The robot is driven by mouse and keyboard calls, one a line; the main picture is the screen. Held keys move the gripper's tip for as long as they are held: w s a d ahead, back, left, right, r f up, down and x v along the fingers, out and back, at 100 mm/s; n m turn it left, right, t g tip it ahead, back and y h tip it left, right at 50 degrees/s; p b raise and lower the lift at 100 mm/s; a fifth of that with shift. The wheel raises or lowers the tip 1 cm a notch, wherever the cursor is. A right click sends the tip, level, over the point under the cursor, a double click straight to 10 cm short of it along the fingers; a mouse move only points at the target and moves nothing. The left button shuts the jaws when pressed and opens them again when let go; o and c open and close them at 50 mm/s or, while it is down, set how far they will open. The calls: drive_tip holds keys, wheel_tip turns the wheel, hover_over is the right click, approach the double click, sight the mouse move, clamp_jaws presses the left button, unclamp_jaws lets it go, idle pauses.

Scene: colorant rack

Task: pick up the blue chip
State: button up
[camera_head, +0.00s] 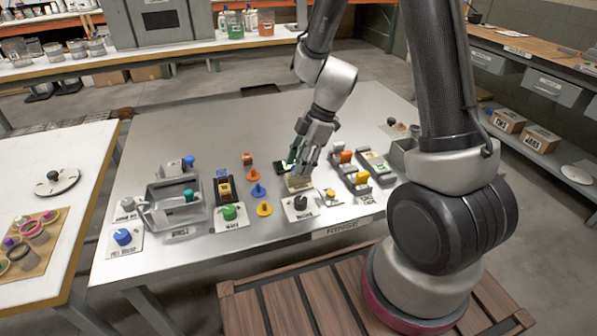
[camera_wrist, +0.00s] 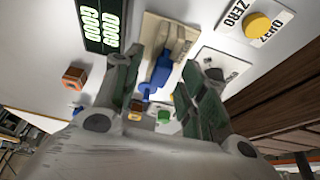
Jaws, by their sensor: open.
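A blue piece (camera_wrist: 158,73) shows between my gripper's fingers in the wrist view, against a beige plate (camera_wrist: 184,42). I cannot tell whether the fingers touch it or whether it rests on that plate. In the head view my gripper (camera_head: 300,172) points down, open, low over the beige plate (camera_head: 298,184), hiding part of it. A blue piece with a round base (camera_head: 258,190) stands on the metal table left of my gripper. I cannot tell whether it is the same piece. My gripper also shows in the wrist view (camera_wrist: 158,88).
A dark display (camera_wrist: 101,22) is beside the plate. Grey bins (camera_head: 360,185) stand right. The table's back left (camera_head: 190,125) is clear.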

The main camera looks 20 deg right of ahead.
clamp_jaws()
drive_tip(key=shift+r, duration=0.1)
